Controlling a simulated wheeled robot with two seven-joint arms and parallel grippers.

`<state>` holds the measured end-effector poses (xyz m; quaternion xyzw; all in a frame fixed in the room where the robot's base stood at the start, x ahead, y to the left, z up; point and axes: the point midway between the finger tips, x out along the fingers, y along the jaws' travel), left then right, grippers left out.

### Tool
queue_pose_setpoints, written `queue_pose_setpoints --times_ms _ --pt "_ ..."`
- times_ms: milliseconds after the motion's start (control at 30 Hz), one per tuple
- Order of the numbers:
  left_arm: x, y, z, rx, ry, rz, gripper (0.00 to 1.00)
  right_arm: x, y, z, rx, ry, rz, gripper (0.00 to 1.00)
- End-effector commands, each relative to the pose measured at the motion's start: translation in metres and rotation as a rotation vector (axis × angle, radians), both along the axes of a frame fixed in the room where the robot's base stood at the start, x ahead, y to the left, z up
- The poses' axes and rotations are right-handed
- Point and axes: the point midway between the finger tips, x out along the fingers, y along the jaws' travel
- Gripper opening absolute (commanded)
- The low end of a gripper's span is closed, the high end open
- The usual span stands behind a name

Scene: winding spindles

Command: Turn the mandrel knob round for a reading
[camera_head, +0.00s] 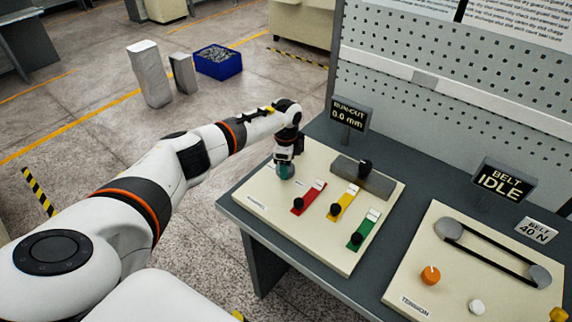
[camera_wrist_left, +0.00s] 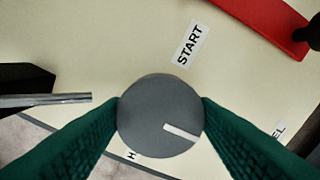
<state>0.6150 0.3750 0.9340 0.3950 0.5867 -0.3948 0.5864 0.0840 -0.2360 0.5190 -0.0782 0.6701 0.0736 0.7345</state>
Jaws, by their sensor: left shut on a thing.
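The mandrel knob (camera_wrist_left: 150,105) is a grey disc with a white pointer line, seen from above in the left wrist view. The line points toward the lower right edge of the disc. My left gripper (camera_wrist_left: 160,115) is shut on it, one green finger pressed to each side. In the head view my left gripper (camera_head: 286,170) is at the left part of the cream panel (camera_head: 315,238), and its fingers mostly hide the knob. The RUN-OUT display (camera_head: 348,115) behind the panel reads 0.0 mm. My right gripper is not in view.
Red (camera_head: 307,197), yellow (camera_head: 343,203) and green (camera_head: 363,230) sliders with black knobs lie right of the gripper. A grey block (camera_head: 375,182) with a black knob sits behind them. A belt panel (camera_head: 480,245) with an orange knob stands right; its sign (camera_head: 498,182) reads BELT IDLE.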

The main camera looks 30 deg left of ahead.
Motion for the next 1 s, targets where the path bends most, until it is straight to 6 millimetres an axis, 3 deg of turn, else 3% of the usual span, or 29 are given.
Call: queue_pose_setpoints --times_ms 100,133,233,633,1000 --pt "0.001 0.001 0.002 0.002 -0.004 0.005 0.3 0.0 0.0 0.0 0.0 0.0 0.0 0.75" --pt "0.001 0.001 0.002 0.002 -0.004 0.005 0.58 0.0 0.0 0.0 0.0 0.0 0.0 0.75" --pt "0.001 0.001 0.001 0.001 -0.003 0.004 0.74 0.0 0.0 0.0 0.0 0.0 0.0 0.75" --pt "0.001 0.001 0.008 0.0 -0.002 0.002 0.75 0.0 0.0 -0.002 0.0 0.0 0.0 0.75" --pt "0.001 0.001 0.079 0.0 -0.008 0.001 0.75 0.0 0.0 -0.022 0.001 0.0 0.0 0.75"
